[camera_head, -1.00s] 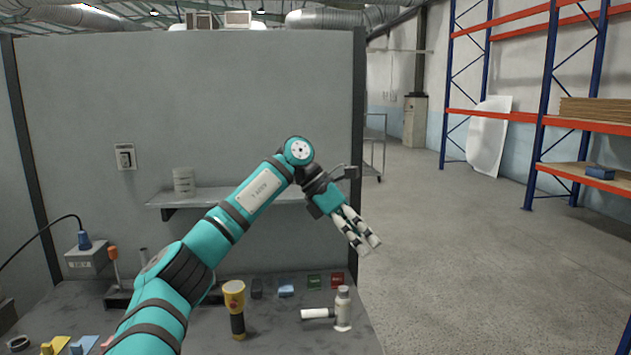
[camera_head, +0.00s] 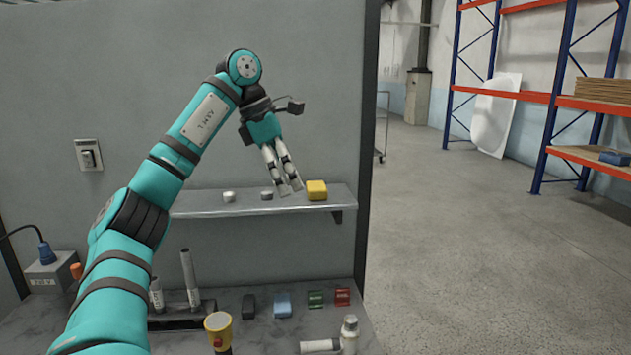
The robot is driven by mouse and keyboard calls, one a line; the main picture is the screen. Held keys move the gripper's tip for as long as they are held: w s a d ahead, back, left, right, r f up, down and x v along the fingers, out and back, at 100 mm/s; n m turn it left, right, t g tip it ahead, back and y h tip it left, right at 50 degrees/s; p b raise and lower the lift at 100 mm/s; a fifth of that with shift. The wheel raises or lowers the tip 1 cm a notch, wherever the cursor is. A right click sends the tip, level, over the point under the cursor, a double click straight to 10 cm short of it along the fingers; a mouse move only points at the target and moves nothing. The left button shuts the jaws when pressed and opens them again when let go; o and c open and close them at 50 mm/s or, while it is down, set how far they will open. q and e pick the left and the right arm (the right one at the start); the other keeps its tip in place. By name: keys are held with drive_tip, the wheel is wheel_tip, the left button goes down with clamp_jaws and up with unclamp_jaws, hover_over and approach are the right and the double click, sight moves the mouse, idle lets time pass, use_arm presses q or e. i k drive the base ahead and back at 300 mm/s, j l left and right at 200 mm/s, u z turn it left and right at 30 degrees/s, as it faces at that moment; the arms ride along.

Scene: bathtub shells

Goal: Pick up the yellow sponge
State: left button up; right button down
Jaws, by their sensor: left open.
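The yellow sponge (camera_head: 317,190) is a small yellow block on the right part of the grey wall shelf (camera_head: 240,208). My left gripper (camera_head: 291,188) points down just to the left of the sponge in the picture. Its fingers are open and nothing shows between them. I cannot tell how far in front of the shelf the fingertips are. My right gripper is not in view.
Two small grey round pieces (camera_head: 229,197) sit on the shelf left of the sponge. Open floor lies to the right.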

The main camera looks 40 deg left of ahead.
sight(317, 191)
drive_tip(key=i+j, duration=0.25)
drive_tip(key=j, duration=0.15)
drive_tip(key=i+j, duration=0.3)
drive_tip(key=j, duration=0.15)
drive_tip(key=i+j, duration=0.25)
drive_tip(key=j, duration=0.15)
